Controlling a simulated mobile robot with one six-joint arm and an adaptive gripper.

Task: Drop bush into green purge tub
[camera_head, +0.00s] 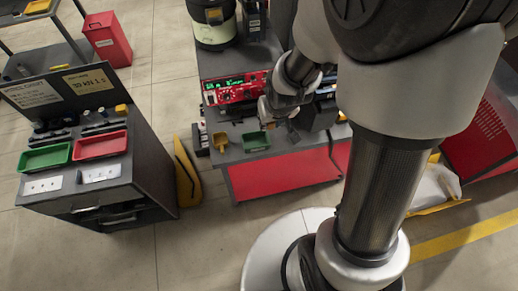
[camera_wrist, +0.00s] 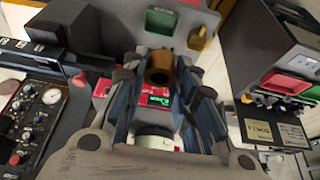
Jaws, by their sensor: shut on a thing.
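The bush (camera_wrist: 160,68) is a brown, bronze-coloured ring held between the fingers of my gripper (camera_wrist: 160,80) in the wrist view. Its open end faces up in that picture. In the head view my gripper (camera_head: 266,112) is over the middle bench, and the bush is too small to make out there. The green purge tub (camera_head: 256,141) is a small open tub near the bench's front edge, just below my gripper in the picture. It also shows at the top of the wrist view (camera_wrist: 160,20), apart from the bush.
A yellow container (camera_head: 220,141) stands left of the tub. A red instrument (camera_head: 237,89) with a green display is behind. A dark box (camera_head: 318,113) stands right. The left cabinet holds another green tray (camera_head: 45,158) and a red tray (camera_head: 101,145).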

